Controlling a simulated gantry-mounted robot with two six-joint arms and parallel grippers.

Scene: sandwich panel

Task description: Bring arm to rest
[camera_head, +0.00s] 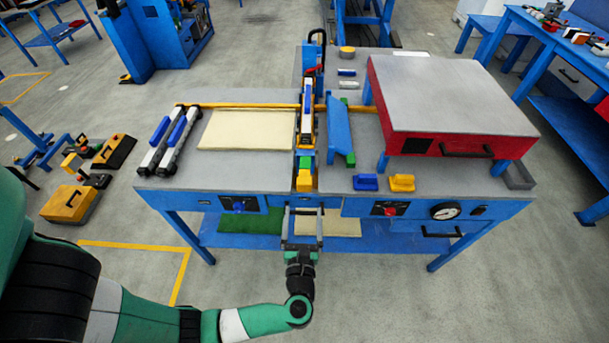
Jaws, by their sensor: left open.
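My left arm comes in from the lower left, a green and white arm with dark joints. Its left gripper (303,222) is in front of the blue bench's front edge, near the middle. Its two fingers point toward the bench and stand apart, with nothing seen held between them. A yellow block (304,181) with a green part behind it sits on the bench just beyond the fingertips. Whether the fingers touch the bench front cannot be told. My right gripper is not in view.
The grey-topped bench (460,178) carries a cream panel (248,130), a red box with a grey lid (450,95), and blue and yellow blocks (402,183). A gauge (445,211) is on its front. Yellow-black cases (70,203) lie on the floor at left. The floor at lower right is clear.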

